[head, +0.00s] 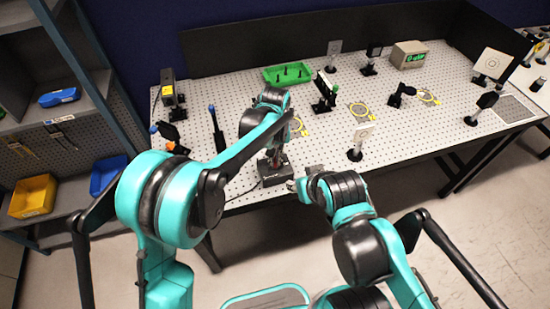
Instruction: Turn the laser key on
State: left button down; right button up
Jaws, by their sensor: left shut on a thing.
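A small black box (273,176), which looks like the laser's key unit, sits at the table's front edge. My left gripper (274,156) points down onto the top of this box, and its fingers are shut. The laser key is too small and too covered by the fingers to make out; the fingers are where it would be. My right gripper (294,185) is low at the front edge, just right of the box and apart from it. Its fingers are too small to tell whether they are open.
The perforated table (235,110) carries several optics mounts. A green tray (287,74) stands at the back, and a grey box with a green display (408,55) at the back right. A white card on a post (361,138) stands right of my grippers. Shelves with bins (34,196) are at left.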

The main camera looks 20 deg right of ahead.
pick_arm(q)
jog(key=m, duration=0.4)
jog(key=shift+m, duration=0.3)
jog(key=m, duration=0.3)
jog(key=shift+m, duration=0.4)
jog(key=m, duration=0.3)
jog(key=shift+m, duration=2)
jog(key=c, duration=1.7)
grip_release()
